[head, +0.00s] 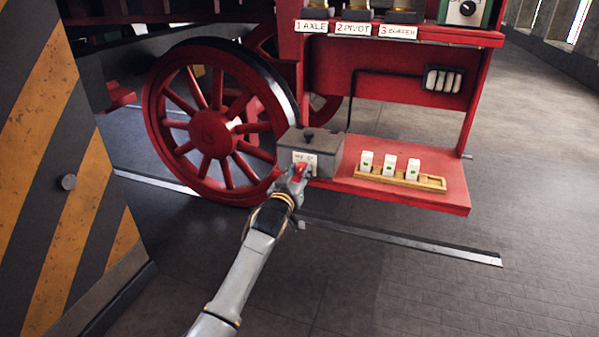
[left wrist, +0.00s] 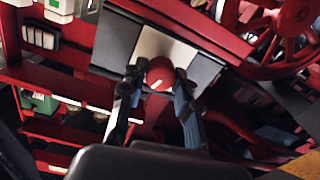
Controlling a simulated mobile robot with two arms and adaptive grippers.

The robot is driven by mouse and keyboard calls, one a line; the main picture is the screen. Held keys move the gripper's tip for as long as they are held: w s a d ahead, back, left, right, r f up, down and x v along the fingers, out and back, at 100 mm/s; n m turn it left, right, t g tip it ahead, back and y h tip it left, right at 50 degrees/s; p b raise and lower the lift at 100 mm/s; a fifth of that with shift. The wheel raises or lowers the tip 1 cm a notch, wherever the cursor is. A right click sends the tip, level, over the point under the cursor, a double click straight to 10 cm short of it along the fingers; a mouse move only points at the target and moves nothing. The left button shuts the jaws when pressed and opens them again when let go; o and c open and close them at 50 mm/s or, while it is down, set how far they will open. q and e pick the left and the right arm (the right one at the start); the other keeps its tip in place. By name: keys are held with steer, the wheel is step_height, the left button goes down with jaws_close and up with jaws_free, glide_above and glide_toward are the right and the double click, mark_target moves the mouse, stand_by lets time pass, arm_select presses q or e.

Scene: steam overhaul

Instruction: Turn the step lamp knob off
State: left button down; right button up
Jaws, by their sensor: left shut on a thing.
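The step lamp knob is a red round knob (left wrist: 160,73) with a pale pointer mark, on the front of a grey box (head: 324,150) with a white label plate. The box stands on the red step (head: 418,196) beside the large red wheel. My left gripper (head: 298,172) is at the box front, its fingers on either side of the knob. In the left wrist view its two fingers (left wrist: 158,88) close around the knob. The label reads unclearly, and the gripper partly covers it. My right gripper is not in view.
A wooden tray (head: 432,184) with several white blocks lies on the step, right of the box. The spoked wheel (head: 212,132) stands to the left. A striped yellow and black panel (head: 60,180) fills the left edge. The floor at front right is clear.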

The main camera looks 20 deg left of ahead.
arm_select(q)
steer(key=n+p, duration=0.1)
steer(key=n, duration=0.4)
steer(key=n+p, duration=0.1)
steer(key=n, duration=0.4)
steer(key=shift+n, duration=0.4)
stand_by(0.4)
steer(key=c, duration=1)
jaws_free()
steer(key=shift+a, duration=0.1)
steer(key=s, duration=1.2)
steer(key=shift+a+r, duration=0.1)
steer(key=shift+r, duration=0.05)
